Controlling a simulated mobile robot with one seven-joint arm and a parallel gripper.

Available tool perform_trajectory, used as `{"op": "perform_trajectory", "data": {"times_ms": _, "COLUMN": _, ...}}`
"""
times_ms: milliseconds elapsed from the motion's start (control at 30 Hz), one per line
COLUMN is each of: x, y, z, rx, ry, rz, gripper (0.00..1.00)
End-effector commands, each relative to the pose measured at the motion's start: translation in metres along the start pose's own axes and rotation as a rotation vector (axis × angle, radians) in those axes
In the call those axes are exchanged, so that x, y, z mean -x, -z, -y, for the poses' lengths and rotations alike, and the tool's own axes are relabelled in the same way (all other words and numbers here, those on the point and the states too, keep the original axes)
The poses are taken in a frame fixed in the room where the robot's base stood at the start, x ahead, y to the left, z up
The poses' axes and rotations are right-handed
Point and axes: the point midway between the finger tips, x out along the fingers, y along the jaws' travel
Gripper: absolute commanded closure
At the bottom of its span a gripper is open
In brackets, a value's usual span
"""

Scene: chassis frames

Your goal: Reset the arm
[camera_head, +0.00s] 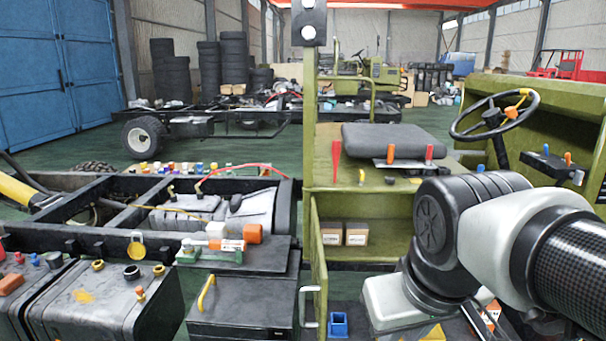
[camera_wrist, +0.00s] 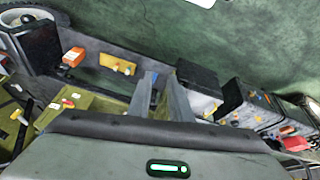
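My arm (camera_head: 500,225) reaches in from the right edge of the head view, bent at a dark round joint with pale links, in front of the olive vehicle cab. Its lower end runs down to the bottom edge, and my gripper's fingers do not show there. In the wrist view my gripper (camera_wrist: 162,88) has its two grey fingers apart, with a gap between them and nothing seen held.
The olive cab (camera_head: 469,175) has a seat (camera_head: 393,141) and a steering wheel (camera_head: 495,115) close behind my arm. A black chassis frame (camera_head: 120,195) with tanks stands at left. A blue bin (camera_head: 338,324) sits low near the middle. Green floor is open farther back.

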Motion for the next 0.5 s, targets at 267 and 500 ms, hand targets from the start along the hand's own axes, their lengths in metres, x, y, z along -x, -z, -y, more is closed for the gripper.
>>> {"op": "perform_trajectory", "data": {"times_ms": 267, "x": 0.032, "y": -0.007, "z": -0.008, "rx": -0.168, "ry": 0.006, "rz": -0.112, "gripper": 0.81}}
{"op": "perform_trajectory", "data": {"times_ms": 500, "x": 0.082, "y": 0.013, "z": -0.012, "rx": -0.164, "ry": 0.006, "rz": -0.11, "gripper": 0.81}}
